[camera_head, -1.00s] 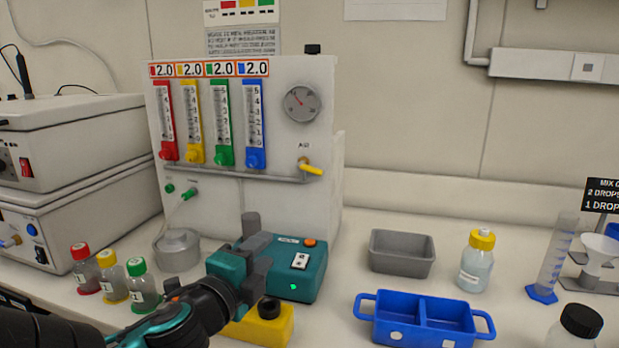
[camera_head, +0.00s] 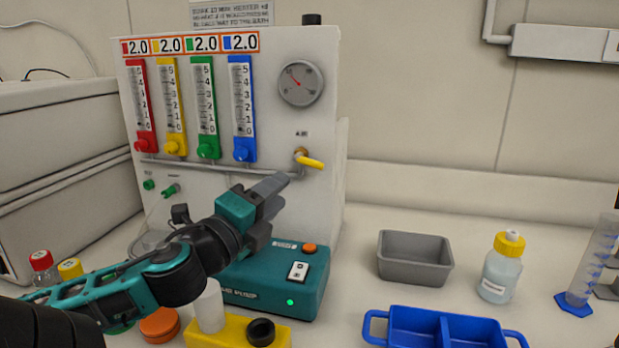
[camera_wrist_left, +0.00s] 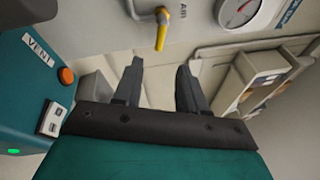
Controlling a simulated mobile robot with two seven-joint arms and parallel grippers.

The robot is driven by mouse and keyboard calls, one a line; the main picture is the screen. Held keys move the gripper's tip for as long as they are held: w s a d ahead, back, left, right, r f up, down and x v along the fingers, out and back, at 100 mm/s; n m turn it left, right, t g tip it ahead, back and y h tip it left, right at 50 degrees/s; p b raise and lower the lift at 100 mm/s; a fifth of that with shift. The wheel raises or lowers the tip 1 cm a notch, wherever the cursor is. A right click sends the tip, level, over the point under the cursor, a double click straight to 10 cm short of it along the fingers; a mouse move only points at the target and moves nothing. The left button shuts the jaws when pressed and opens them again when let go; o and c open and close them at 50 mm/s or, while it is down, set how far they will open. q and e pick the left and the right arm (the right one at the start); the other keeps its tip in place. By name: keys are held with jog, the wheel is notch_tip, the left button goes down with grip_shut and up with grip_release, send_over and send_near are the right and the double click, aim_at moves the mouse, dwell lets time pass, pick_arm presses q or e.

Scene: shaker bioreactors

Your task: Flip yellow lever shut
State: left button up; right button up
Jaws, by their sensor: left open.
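The yellow lever (camera_head: 312,162) sits on a brass valve at the right end of the grey pipe, on the front of the white gas panel, under the AIR label. It points right and slightly down in the head view. It also shows in the left wrist view (camera_wrist_left: 161,32), beyond the fingertips. My left gripper (camera_head: 278,186) is open and empty, just below and left of the lever, apart from it. Its two fingers show in the left wrist view (camera_wrist_left: 157,75). My right gripper is not in view.
A teal pump box (camera_head: 283,268) stands below my left gripper. A grey tray (camera_head: 415,262), a yellow-capped bottle (camera_head: 502,270) and a blue two-part tray (camera_head: 440,325) are to the right. A yellow block (camera_head: 225,335) stands in front. The bench behind the grey tray is clear.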

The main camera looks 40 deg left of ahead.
aim_at(312, 166)
pick_arm(q)
jog(key=shift+b+x, duration=1.05)
jog(key=shift+x, duration=4.55)
grip_shut()
